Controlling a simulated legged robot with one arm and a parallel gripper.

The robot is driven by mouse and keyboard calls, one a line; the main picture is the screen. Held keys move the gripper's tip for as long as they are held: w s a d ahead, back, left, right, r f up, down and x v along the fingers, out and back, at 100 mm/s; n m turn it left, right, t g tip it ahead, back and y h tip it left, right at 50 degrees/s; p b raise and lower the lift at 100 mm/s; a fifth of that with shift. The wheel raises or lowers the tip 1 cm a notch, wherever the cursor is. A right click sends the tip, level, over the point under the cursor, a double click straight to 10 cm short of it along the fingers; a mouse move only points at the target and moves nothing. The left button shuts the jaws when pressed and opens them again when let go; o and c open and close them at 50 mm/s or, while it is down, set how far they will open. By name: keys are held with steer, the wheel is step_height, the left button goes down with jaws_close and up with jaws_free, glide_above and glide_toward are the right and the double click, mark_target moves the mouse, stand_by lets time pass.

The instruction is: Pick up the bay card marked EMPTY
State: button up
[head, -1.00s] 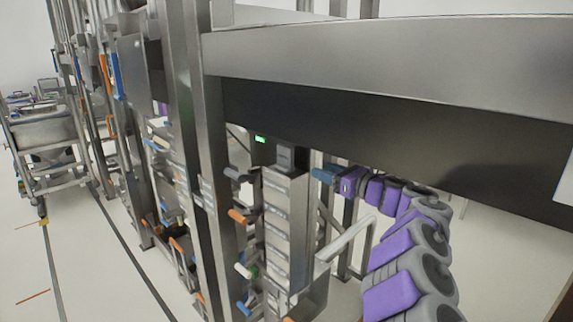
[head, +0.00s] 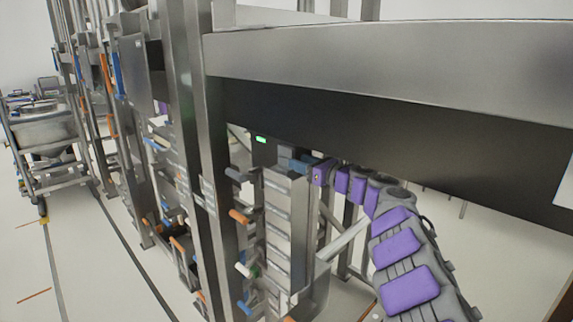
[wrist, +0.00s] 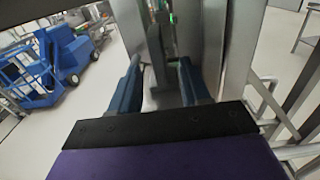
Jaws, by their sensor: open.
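No card with readable EMPTY lettering shows in either view. A grey column with a stack of label-like slots (head: 279,228) stands centre-low in the head view; its markings are too small to read. My gripper (head: 287,163) is at the top of this column, its blue fingers partly hidden there. In the wrist view my gripper (wrist: 160,78) is open, with its two blue fingers apart. A grey upright piece (wrist: 158,66) shows between the fingers; I cannot tell whether they touch it.
A steel beam (head: 400,70) crosses above my arm, and a steel post (head: 205,150) stands left of the column. A small green light (head: 261,139) glows above it. A cart (head: 45,135) stands far left. A blue wheeled machine (wrist: 62,58) shows in the wrist view.

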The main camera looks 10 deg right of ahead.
mark_target(286, 159)
steer(key=shift+w+a, duration=0.35)
steer(key=shift+a, duration=0.05)
steer(key=shift+w+a+p, duration=0.35)
steer(key=shift+w+p, duration=0.05)
steer(key=shift+w, duration=0.25)
steer(key=shift+p+x, duration=0.3)
steer(key=shift+x, duration=0.45)
steer(key=shift+w+a, duration=0.35)
steer(key=shift+w, duration=0.2)
jaws_close()
